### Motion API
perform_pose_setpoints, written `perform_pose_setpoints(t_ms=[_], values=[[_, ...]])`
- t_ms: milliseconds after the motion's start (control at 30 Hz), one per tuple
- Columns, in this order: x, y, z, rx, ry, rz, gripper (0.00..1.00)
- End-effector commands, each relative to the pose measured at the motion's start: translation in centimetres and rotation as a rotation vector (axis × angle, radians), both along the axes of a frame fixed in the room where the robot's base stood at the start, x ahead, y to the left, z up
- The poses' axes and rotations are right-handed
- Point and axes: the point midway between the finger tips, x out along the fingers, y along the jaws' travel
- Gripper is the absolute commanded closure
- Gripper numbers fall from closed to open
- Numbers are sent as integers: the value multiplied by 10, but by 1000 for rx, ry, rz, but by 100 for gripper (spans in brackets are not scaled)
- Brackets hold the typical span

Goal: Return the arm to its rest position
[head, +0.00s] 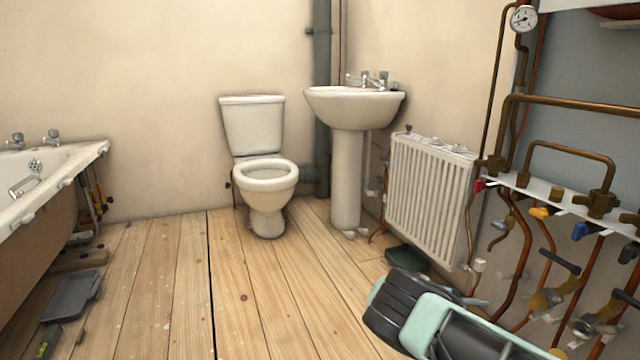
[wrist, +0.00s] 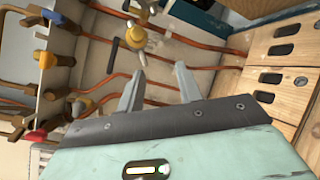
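My arm (head: 440,320) shows at the lower right of the head view, low in front of the pipe board and radiator. My gripper (wrist: 160,90) shows in the wrist view with its two grey fingers apart and nothing between them. Beyond the fingers are copper pipes (wrist: 205,68) and a brass valve with a yellow part (wrist: 137,37). The fingers appear clear of the pipes, though the exact distance is hard to tell. The fingertips are not visible in the head view.
A white radiator (head: 430,195) and a pipe board with coloured valve handles (head: 560,200) stand on the right. A basin (head: 355,105), a toilet (head: 266,180) and a bathtub (head: 50,175) stand farther off. A grey tray (head: 70,295) lies at left. The middle floor (head: 220,290) is clear.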

Motion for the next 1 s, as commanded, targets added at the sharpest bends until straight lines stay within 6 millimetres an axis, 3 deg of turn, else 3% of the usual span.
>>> perform_pose_setpoints(t_ms=[33, 167, 467, 800, 1000], values=[[-7, 5, 12, 86, -11, -47, 65], [-31, 24, 25, 301, -23, -140, 65], [-89, 114, 75, 782, -41, -234, 65], [-178, 225, 173, 1235, -43, -164, 65], [-248, 265, 232, 1422, -44, -51, 65]])
